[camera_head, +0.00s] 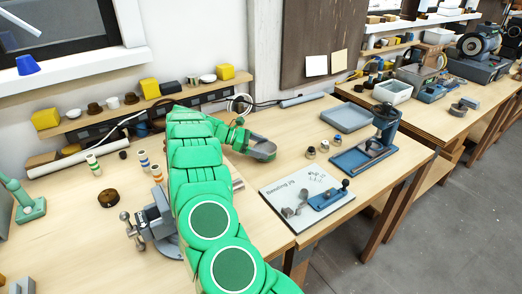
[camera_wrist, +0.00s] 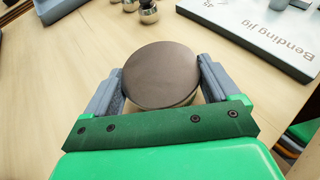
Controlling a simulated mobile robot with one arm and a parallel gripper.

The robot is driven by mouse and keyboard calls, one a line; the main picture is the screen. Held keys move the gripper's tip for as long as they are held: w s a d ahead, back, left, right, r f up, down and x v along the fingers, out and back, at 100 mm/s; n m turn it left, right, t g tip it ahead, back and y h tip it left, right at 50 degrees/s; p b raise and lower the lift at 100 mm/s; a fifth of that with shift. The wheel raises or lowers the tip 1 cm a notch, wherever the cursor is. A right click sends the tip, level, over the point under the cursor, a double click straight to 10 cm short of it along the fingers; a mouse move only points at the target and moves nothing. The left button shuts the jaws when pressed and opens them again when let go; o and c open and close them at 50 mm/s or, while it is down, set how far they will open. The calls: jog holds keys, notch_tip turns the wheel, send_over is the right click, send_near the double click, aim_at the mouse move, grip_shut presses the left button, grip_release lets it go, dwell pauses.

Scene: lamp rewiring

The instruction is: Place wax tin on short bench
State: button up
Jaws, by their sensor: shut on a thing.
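My gripper (camera_head: 252,145) is shut on a round tin with a flat dark brown lid, which I take to be the wax tin (camera_head: 264,149). In the wrist view, the tin (camera_wrist: 161,73) sits between the two grey fingers of my gripper (camera_wrist: 161,85), lid facing the camera. The tin is over a light wood bench top (camera_head: 270,125), left of the small metal cups; its height above the wood is hard to tell. I cannot tell which of the joined benches is the short bench.
Metal cups (camera_head: 310,152), a blue stand (camera_head: 370,150), a blue-grey tray (camera_head: 349,117) and the Bending jig board (camera_head: 300,200) occupy the bench right of my gripper. A vise (camera_head: 152,222) and a brown round tin (camera_head: 109,198) are left. Bare wood lies between gripper and cups.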

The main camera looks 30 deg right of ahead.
jog(key=shift+f, duration=0.65)
jog(key=shift+f, duration=0.1)
jog(key=o, duration=0.9)
jog(key=shift+w+a+r, duration=0.25)
jog(key=shift+a+r, duration=0.1)
jog(key=shift+r, duration=0.05)
jog(key=v, duration=1.1)
jog(key=shift+w+f, duration=0.1)
jog(key=shift+f, duration=0.05)
